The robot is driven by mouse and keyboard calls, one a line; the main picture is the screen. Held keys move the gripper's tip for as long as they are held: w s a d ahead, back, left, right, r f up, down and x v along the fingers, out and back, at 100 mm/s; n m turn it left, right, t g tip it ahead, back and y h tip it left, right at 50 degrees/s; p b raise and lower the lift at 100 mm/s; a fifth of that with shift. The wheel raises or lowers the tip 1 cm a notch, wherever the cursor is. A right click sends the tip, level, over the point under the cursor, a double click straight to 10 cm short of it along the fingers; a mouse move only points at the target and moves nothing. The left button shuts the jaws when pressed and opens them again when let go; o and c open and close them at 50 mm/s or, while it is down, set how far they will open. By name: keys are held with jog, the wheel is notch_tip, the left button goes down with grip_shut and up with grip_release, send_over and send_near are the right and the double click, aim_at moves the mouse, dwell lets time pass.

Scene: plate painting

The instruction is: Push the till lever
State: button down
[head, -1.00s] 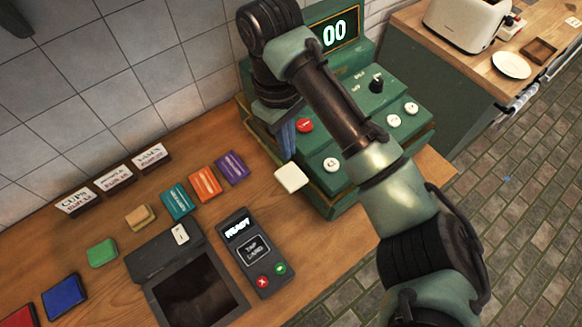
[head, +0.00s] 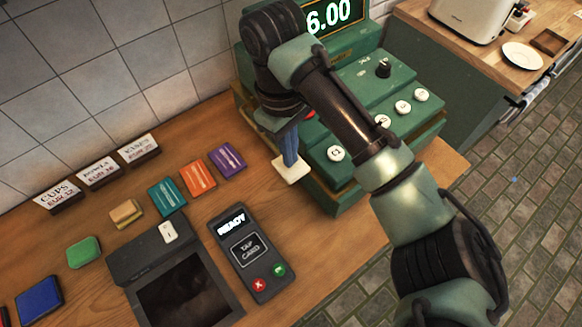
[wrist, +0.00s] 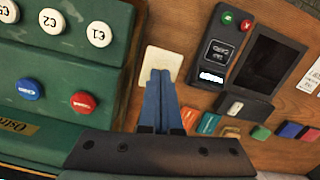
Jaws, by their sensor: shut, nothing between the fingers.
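The green till (head: 335,190) stands on the wooden counter, its display partly hidden by my arm and its visible part reading 6.00. A cream square pad (head: 291,172), apparently the till lever's end, sticks out beside the till's left side. It also shows in the wrist view (wrist: 160,62). My gripper (head: 290,160) is shut and empty, its blue fingers pointing down over the pad. In the wrist view the fingertips (wrist: 161,74) overlap the pad's near part. They seem to touch it, but I cannot be sure. The rest of the lever is hidden.
A card reader (head: 250,252) showing READY lies left of the till, beside a dark-screened device (head: 180,300). Coloured blocks and cards, such as the purple one (head: 227,157), line the counter. Price signs (head: 98,171) stand along the tiled wall. Round white buttons (head: 337,153) dot the till.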

aim_at(279, 157)
dwell(0.3)
notch_tip(279, 157, down, 4)
jog(key=shift+f+b, duration=0.1)
jog(key=shift+b, duration=0.85)
jog(key=shift+w+a+r+p, duration=0.15)
jog(key=shift+a+r+p, duration=0.1)
jog(key=shift+r+p, duration=0.15)
jog(key=shift+w+a+r+p, duration=0.35)
jog(key=shift+w+a+p, duration=0.3)
jog(key=shift+a, duration=0.1)
jog(key=shift+w+a+f, duration=0.1)
jog(key=shift+w+a, duration=0.1)
jog(key=shift+w, duration=0.05)
notch_tip(279, 157, up, 13)
jog(key=p, duration=0.1)
jog(key=shift+w+a, duration=0.4)
jog(key=shift+a, duration=0.05)
